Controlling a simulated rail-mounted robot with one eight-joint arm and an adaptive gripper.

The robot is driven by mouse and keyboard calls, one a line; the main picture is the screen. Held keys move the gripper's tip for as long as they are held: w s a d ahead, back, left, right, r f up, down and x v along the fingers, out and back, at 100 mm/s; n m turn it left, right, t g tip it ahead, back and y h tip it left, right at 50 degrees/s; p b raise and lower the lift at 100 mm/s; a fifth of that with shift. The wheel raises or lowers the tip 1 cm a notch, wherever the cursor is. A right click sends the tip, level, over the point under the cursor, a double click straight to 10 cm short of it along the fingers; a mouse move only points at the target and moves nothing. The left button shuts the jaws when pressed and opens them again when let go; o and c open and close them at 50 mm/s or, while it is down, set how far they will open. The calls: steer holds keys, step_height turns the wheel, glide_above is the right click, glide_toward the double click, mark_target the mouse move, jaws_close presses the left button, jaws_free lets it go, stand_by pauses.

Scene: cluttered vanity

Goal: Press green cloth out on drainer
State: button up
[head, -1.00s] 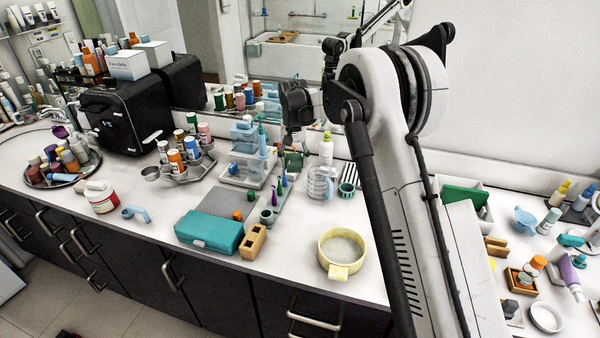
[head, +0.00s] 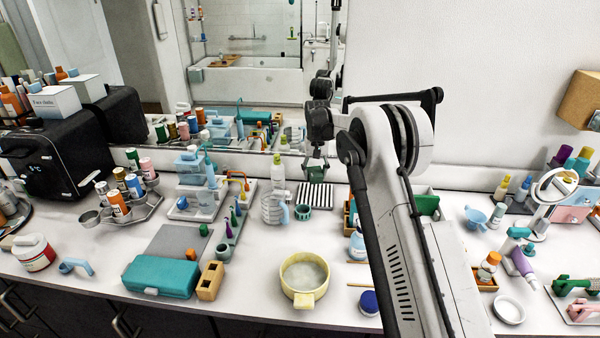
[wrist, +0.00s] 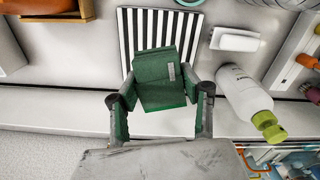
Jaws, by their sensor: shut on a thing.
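The green cloth (wrist: 160,78) is a folded block with a small pale label, between the two fingers of my gripper (wrist: 163,104). In the head view my gripper (head: 316,164) hangs at the back of the counter, shut on the cloth (head: 317,174). The drainer (wrist: 133,33) is a black-and-white striped plate; in the head view the drainer (head: 318,190) lies in front of and below the cloth. The cloth covers part of the stripes in the wrist view. I cannot tell whether the cloth touches the drainer.
A white bottle with a yellow-green cap (wrist: 245,100) stands close right of the gripper in the wrist view. A teal cup (head: 303,212) and a clear jug (head: 272,208) stand near the drainer. The mirror (head: 260,90) rises behind. A yellow pan (head: 304,276) sits at the front.

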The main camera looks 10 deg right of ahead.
mark_target(316, 194)
steer(key=shift+d+f+b, duration=0.2)
steer(key=shift+f+b, duration=0.55)
steer(key=shift+f, duration=2.3)
steer(key=shift+f+b, duration=0.4)
steer(key=shift+f, duration=0.15)
steer(key=shift+r, duration=0.15)
steer(key=shift+r+p, duration=0.7)
steer(key=shift+r, duration=2.7)
steer(key=shift+f, duration=0.1)
steer(key=shift+f+b, duration=1.9)
steer(key=shift+f, duration=1)
steer(key=shift+f+b, duration=0.4)
steer(key=shift+f, duration=0.15)
